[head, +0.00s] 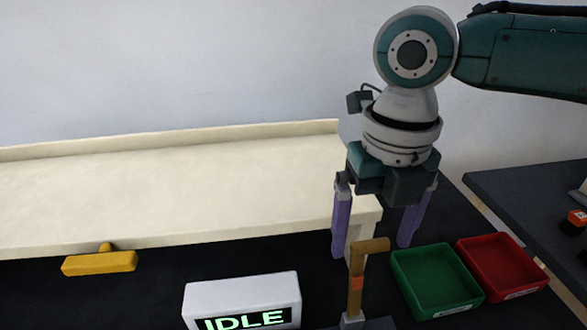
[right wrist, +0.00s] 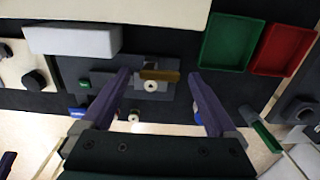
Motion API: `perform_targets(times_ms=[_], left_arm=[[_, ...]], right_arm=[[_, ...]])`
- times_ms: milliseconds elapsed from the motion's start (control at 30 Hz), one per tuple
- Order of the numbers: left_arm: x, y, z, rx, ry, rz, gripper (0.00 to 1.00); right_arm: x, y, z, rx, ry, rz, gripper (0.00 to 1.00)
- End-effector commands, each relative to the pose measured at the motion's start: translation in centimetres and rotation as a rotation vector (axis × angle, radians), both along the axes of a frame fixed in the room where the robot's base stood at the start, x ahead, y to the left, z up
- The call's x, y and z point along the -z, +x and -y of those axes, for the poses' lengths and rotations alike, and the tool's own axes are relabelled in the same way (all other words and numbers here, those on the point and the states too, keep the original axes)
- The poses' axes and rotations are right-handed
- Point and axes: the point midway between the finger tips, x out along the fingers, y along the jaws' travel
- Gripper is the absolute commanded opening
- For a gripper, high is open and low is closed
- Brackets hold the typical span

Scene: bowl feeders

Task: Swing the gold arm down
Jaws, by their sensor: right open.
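In the right wrist view the gold arm (right wrist: 160,75) shows from above, as a short bar between the fingertips. My right gripper (head: 376,246) is open, pointing down, its purple fingers above and behind the gold arm in the head view. No contact with the arm shows. My left gripper is not in the head view. A purple piece at the lower left of the right wrist view may be part of it.
A white box reading IDLE (head: 242,298) stands left of the gold arm. A green tray (head: 398,277) and a red tray (head: 470,252) lie to its right. A yellow bar handle (head: 100,263) is at the left, before a long cream ledge (head: 150,190). A dark table (head: 520,185) is at the right.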

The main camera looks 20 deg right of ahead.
Motion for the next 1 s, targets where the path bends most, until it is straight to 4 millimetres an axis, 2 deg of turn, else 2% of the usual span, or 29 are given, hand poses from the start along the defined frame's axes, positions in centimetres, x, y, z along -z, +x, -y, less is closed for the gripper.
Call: perform_targets(times_ms=[233,1000], left_arm=[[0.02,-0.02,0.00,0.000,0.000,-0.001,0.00],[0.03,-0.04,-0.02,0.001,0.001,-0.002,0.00]], right_arm=[[0.08,-0.01,-0.02,-0.001,0.000,0.000,0.93],[0.04,0.00,0.00,0.000,0.000,0.000,0.06]])
